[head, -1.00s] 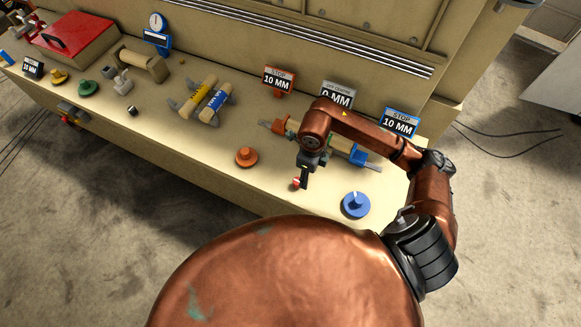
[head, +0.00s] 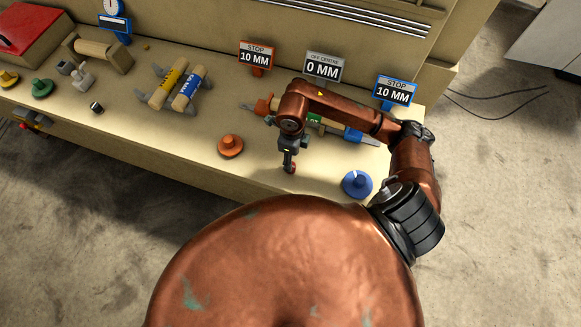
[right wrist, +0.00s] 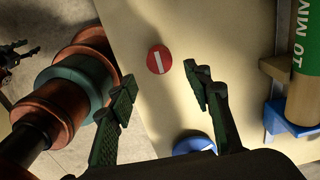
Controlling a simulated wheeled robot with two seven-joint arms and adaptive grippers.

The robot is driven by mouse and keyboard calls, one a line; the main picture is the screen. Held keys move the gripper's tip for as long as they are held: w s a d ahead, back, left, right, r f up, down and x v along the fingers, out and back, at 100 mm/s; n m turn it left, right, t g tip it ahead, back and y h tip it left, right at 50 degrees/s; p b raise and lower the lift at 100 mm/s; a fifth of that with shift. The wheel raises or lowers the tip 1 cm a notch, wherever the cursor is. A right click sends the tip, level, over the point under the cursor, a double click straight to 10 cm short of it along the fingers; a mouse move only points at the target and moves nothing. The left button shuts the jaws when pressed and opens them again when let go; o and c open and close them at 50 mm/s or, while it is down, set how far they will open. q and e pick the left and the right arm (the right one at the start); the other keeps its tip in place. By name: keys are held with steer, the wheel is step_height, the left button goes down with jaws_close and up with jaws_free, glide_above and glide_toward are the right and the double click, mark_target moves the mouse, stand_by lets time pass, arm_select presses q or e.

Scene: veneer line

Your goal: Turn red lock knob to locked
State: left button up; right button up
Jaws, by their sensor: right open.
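The red lock knob (right wrist: 159,59) is a small round red disc with a white bar on the pale bench top, in the right wrist view. The bar runs close to upright in that picture, slightly tilted. In the head view the knob (head: 291,169) is a small red spot near the bench's front edge, partly hidden by my right gripper. My right gripper (head: 289,160) points down over it. In the right wrist view its two dark fingers (right wrist: 160,80) are apart, and the knob shows between and beyond their tips, with nothing held.
An orange knob (head: 230,145) stands left of the red knob and a blue knob (head: 357,184) right of it. A roller with a blue end bracket (right wrist: 276,117) lies behind, partly under my right arm. Sign plates (head: 322,68) stand along the bench back.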

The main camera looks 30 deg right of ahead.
step_height(320, 180, down, 7)
steer(key=shift+f+p, duration=0.1)
steer(key=shift+p, duration=0.25)
steer(key=c, duration=1.1)
